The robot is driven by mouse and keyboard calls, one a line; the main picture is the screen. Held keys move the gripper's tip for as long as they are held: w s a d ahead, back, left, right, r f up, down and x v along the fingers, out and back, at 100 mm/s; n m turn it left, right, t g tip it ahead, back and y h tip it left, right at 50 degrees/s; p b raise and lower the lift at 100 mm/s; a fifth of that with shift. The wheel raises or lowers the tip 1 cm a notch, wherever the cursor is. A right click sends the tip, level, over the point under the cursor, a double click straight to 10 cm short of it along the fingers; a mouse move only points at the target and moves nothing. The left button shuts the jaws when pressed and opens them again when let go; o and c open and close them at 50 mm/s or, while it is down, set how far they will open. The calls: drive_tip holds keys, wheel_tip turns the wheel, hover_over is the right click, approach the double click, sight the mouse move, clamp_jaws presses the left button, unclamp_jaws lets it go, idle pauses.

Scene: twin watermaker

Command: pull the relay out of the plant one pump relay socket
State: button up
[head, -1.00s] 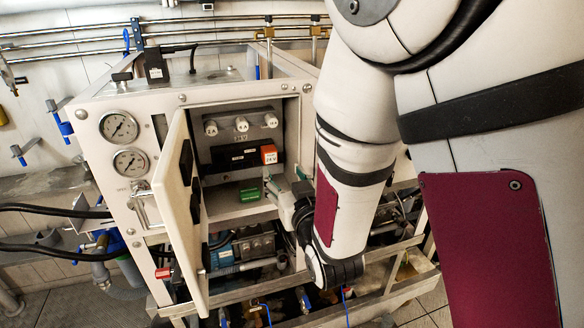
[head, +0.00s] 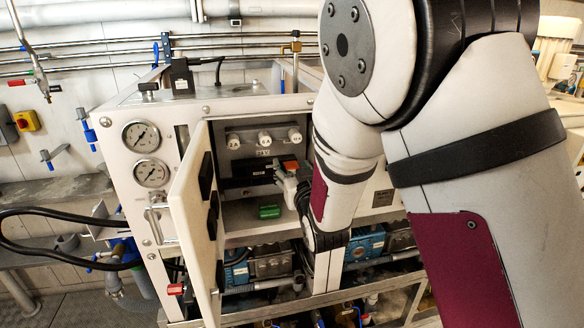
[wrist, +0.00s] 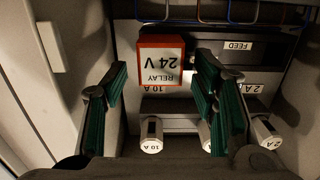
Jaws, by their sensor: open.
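The relay (wrist: 161,64) is an orange-red block with a white face marked "RELAY 24 V", upside down in the wrist view. It sits in the dark socket strip inside the open cabinet, and its orange top (head: 291,165) shows in the head view, partly hidden by my gripper. My gripper (wrist: 163,82) is open. Its green-padded fingers stand to the left and right of the relay, with a gap visible on the left; whether the right finger touches it I cannot tell. In the head view my gripper (head: 288,182) is just in front of the relay.
The cabinet door (head: 198,225) stands open on the left. Fuse holders (head: 264,138) line the panel above the socket strip. A green block (head: 269,211) lies on the cabinet floor. Gauges (head: 141,137) are on the left panel.

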sight(293, 171)
drive_tip(key=shift+w+a, duration=0.15)
drive_tip(key=shift+w, duration=0.35)
clamp_jaws()
drive_tip(key=shift+p+v, duration=1.45)
drive_tip(key=shift+v, duration=1.45)
drive_tip(key=shift+f, duration=0.2)
